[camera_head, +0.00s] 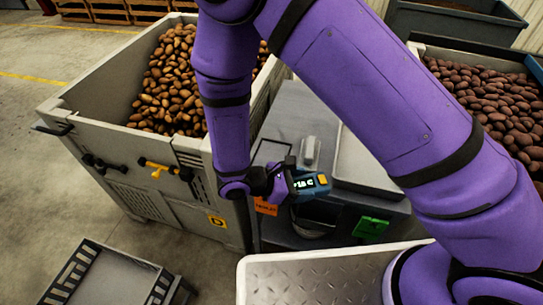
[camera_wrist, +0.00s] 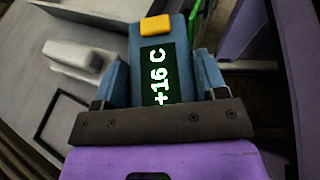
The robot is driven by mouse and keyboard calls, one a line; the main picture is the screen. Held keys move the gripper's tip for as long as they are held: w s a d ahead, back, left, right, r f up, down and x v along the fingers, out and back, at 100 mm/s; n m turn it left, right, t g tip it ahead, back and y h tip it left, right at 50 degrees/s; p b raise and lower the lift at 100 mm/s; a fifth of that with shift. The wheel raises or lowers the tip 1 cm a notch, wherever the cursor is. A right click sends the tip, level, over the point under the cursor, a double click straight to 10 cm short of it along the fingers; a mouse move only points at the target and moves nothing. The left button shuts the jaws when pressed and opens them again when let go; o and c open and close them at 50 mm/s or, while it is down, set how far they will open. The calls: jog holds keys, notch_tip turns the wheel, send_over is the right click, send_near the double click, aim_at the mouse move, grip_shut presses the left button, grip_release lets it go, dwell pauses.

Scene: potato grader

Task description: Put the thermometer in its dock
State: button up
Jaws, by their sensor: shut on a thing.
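The thermometer (camera_head: 312,184) is a blue block with a lit display and a yellow-orange button. My gripper (camera_head: 284,184) is shut on it and holds it above the grey bench. A small pale grey block (camera_head: 310,152) stands on the bench behind the thermometer and shows at upper left in the wrist view (camera_wrist: 78,57). It may be the dock; I cannot tell. The thermometer is apart from it.
A black square outline (camera_head: 270,152) marks the grey bench (camera_head: 290,112). A large bin of potatoes (camera_head: 95,90) stands at left, another crate of darker potatoes (camera_head: 485,62) at right. My purple arm hides part of the bench.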

jog(key=w+a+f+n+t+y, duration=0.1)
jog(key=w+a+n+t+y, duration=0.1)
jog(key=a+n+t+y, duration=0.35)
jog(key=w+a+f+n+t+y, duration=0.1)
jog(key=w+a+n+t+y, duration=0.15)
jog(key=a+n+t, duration=0.6)
jog(key=m+g, duration=0.2)
jog(key=g, duration=0.1)
send_over(270, 159)
jog(key=shift+s+a+f+y, duration=0.2)
jog(key=shift+s+f+y, duration=0.25)
jog(key=shift+f, duration=0.15)
jog(key=shift+w+d+f, duration=0.1)
jog(key=shift+w+f, duration=0.1)
jog(key=shift+f, duration=0.7)
jog(key=shift+w+d+f, duration=0.1)
jog(key=shift+w+f, duration=0.05)
jog(key=shift+f, duration=0.7)
jog(key=shift+f, duration=0.1)
jog(key=o, duration=0.8)
jog(key=shift+c, duration=0.2)
